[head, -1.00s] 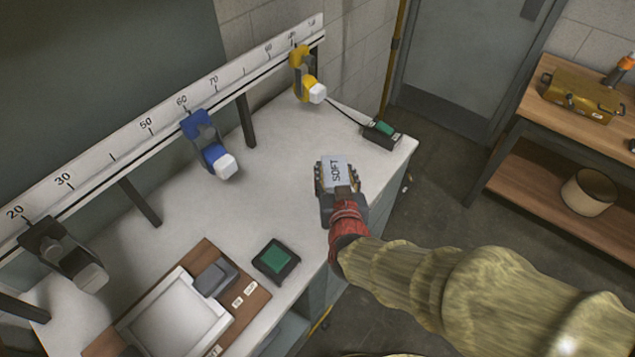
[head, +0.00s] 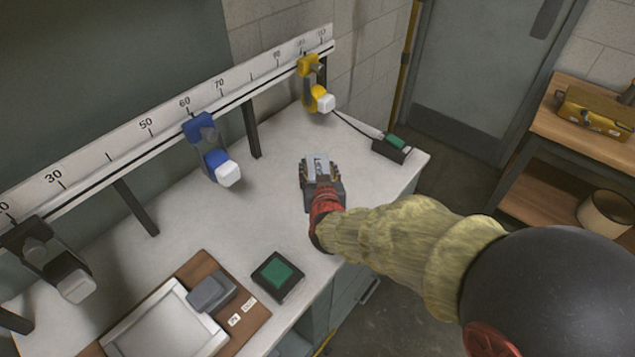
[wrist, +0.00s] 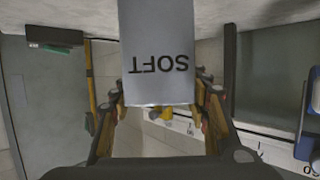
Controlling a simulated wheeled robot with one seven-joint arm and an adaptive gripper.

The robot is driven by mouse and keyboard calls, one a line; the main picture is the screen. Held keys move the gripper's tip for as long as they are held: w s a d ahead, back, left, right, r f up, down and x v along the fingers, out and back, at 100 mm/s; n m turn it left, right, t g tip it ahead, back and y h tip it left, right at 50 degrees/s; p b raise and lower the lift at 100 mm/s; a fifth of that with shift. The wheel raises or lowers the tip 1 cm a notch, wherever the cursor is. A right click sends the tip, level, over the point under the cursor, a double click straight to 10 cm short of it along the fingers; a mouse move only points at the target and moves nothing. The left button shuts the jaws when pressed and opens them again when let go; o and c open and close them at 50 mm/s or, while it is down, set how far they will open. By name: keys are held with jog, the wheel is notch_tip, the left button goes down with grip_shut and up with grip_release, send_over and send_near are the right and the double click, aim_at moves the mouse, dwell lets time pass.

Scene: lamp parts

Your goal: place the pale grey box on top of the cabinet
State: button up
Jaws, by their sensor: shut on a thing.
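The pale grey box (head: 317,167), marked SOFT, is between the fingers of my gripper (head: 321,176). In the wrist view the box (wrist: 158,52) shows its lettering upside down, and the fingers close on its lower part. Its far end runs out of the frame. The white top of the cabinet (head: 262,200) lies under the gripper in the head view, with a drawer front and handle below its edge. I cannot tell how high the box is above that top, or whether it touches.
A numbered rail with black, blue (head: 211,150) and yellow (head: 316,84) clamp-like holders runs along the back. A green-topped black block (head: 277,275) and a brown board with a tray (head: 165,318) lie at the front. A green-buttoned black box (head: 391,147) sits at the right corner.

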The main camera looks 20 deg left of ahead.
jog(key=shift+w+a+f, duration=0.15)
jog(key=shift+w+f, duration=0.2)
jog(key=shift+w+a+f+b, duration=0.15)
jog(key=shift+f+b, duration=0.3)
jog(key=shift+f, duration=0.5)
jog(key=shift+w+f+b, duration=0.1)
jog(key=shift+f+b, duration=0.3)
jog(key=shift+f, duration=0.5)
jog(key=shift+f, duration=0.15)
jog(key=o, duration=1.2)
jog(key=shift+o, duration=0.4)
jog(key=shift+r, duration=0.2)
jog(key=p+v, duration=0.3)
jog(key=v, duration=0.9)
jog(key=shift+p, duration=0.3)
